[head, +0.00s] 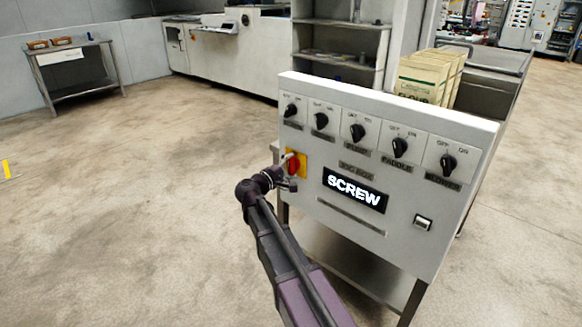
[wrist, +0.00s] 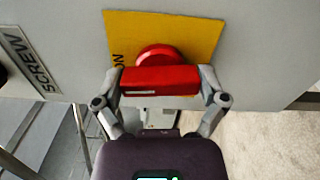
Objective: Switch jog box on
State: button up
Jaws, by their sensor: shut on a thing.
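The jog box (head: 380,170) is a light grey panel on a stand, with a row of several black knobs and a lit display reading SCREW (head: 355,190). At its left edge is a red rotary switch (head: 293,165) on a yellow plate.
Flour sacks (head: 425,78) stand behind the panel. A metal table (head: 75,65) and a large white machine (head: 230,45) are at the back. The floor to the left is clear.

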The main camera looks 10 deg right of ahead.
jog(key=shift+m, duration=0.8)
jog(key=o, duration=0.8)
jog(key=shift+s+a, duration=0.1)
jog(key=shift+a, duration=0.05)
jog(key=shift+v, duration=5.85)
